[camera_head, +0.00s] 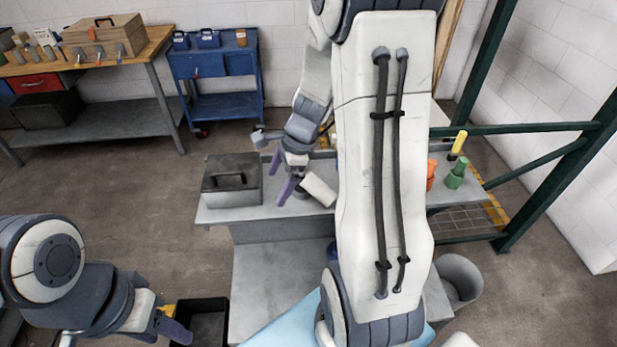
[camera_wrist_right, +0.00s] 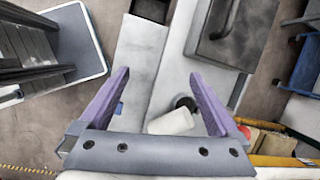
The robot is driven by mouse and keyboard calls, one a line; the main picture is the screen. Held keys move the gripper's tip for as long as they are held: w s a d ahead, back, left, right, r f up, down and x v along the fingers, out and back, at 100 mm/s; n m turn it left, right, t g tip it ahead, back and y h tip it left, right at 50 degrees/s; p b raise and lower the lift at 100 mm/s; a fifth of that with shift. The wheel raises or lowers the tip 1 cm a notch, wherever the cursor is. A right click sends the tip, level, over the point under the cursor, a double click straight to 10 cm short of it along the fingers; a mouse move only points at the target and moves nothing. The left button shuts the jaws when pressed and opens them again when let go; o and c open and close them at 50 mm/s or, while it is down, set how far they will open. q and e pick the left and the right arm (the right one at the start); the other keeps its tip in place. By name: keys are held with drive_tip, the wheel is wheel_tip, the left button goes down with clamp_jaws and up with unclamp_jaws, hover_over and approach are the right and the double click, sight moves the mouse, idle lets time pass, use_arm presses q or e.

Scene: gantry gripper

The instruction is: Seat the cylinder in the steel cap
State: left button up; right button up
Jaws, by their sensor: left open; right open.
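A white cylinder (camera_head: 319,190) lies tilted on the grey workbench (camera_head: 240,214), just right of my right gripper. A dark round piece, perhaps the steel cap (camera_wrist_right: 186,103), touches or partly overlaps the end of the cylinder (camera_wrist_right: 172,122) in the right wrist view; I cannot tell whether they are joined. My right gripper (camera_head: 282,172) is open, its purple fingers above the bench; in the wrist view the cylinder shows between the fingers, not gripped. My left gripper (camera_head: 160,333) is at the lower left, open and away from the bench, partly cut off by the frame edge.
A grey case with a handle (camera_head: 232,180) stands left of the cylinder on the bench. My right arm hides the bench's middle. Orange and green items (camera_head: 455,174) stand at its right end. A black bin (camera_head: 208,322) and a grey bucket (camera_head: 460,279) stand lower down.

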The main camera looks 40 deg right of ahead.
sight(322, 185)
drive_tip(key=d+f+m, duration=0.1)
drive_tip(key=d+m, duration=0.2)
drive_tip(key=d, duration=0.1)
drive_tip(key=s+d+f+m+h, duration=0.1)
drive_tip(key=d+m, duration=0.2)
drive_tip(key=d, duration=0.2)
drive_tip(key=d+m+t+p, duration=0.1)
drive_tip(key=d+m, duration=0.2)
drive_tip(key=d, duration=0.1)
drive_tip(key=shift+s+d+f+m, duration=0.35)
drive_tip(key=shift+d+f+m, duration=0.05)
drive_tip(key=x, duration=0.3)
drive_tip(key=b+x, duration=0.1)
drive_tip(key=shift+d+f, duration=0.3)
drive_tip(key=shift+f, duration=0.05)
drive_tip(key=shift+b+x, duration=0.35)
drive_tip(key=shift+x, duration=2.6)
drive_tip(key=shift+s+d, duration=0.1)
drive_tip(key=shift+d, duration=0.15)
clamp_jaws()
